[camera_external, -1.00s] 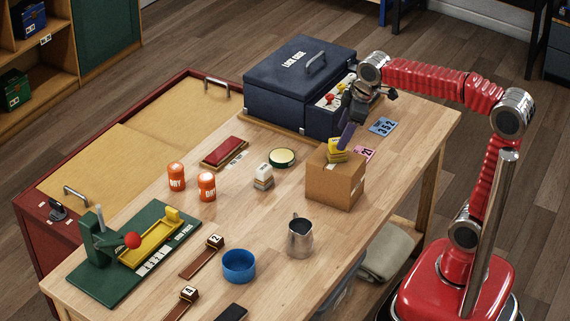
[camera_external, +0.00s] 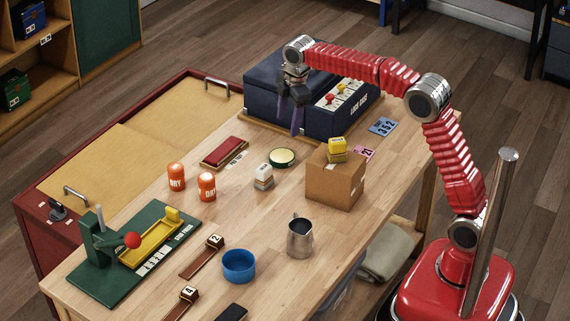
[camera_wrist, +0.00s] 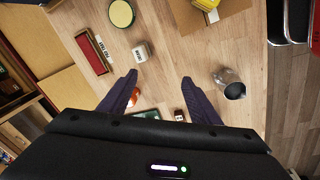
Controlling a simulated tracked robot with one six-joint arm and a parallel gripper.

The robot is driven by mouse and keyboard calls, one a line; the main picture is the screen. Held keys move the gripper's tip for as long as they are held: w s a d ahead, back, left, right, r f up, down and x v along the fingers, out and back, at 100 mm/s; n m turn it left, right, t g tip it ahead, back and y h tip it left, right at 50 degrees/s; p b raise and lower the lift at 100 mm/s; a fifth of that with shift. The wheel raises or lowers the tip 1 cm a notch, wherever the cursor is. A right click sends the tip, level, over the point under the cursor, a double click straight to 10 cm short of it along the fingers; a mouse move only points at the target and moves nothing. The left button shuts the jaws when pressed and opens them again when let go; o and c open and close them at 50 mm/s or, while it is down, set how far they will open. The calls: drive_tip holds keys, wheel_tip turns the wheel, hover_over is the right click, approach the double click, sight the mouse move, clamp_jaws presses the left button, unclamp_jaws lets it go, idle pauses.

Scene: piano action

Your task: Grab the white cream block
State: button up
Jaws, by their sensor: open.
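The white cream block (camera_external: 263,172) stands on the wooden table, between the round green-rimmed tin and the orange jars. It has a greyish lower part. In the wrist view the block (camera_wrist: 141,52) lies just beyond my left fingertip, with dark lettering on one face. My gripper (camera_external: 289,118) hangs above the table in front of the dark lock case, fingers pointing down. In the wrist view my gripper (camera_wrist: 160,79) is open, with nothing between its purple fingers.
A yellow block (camera_external: 337,150) sits on the cardboard box (camera_external: 334,187) to the right. The tin (camera_external: 282,157), red case (camera_external: 224,152), orange jars (camera_external: 206,187) and metal jug (camera_external: 300,240) stand around the block. The lock case (camera_external: 275,95) is behind. Bare table lies in front of the block.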

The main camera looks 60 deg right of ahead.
drive_tip(key=w+d+f+n+g, duration=0.1)
drive_tip(key=w+f+n, duration=0.2)
drive_tip(key=w+f, duration=0.4)
drive_tip(key=n, duration=0.2)
hover_over(264, 167)
wheel_tip(264, 167, down, 7)
drive_tip(key=shift+r+g, duration=0.15)
drive_tip(key=shift+g, duration=0.25)
wheel_tip(264, 167, down, 9)
drive_tip(key=shift+r, duration=0.2)
drive_tip(key=shift+f, duration=0.15)
drive_tip(key=shift+f, duration=2.45)
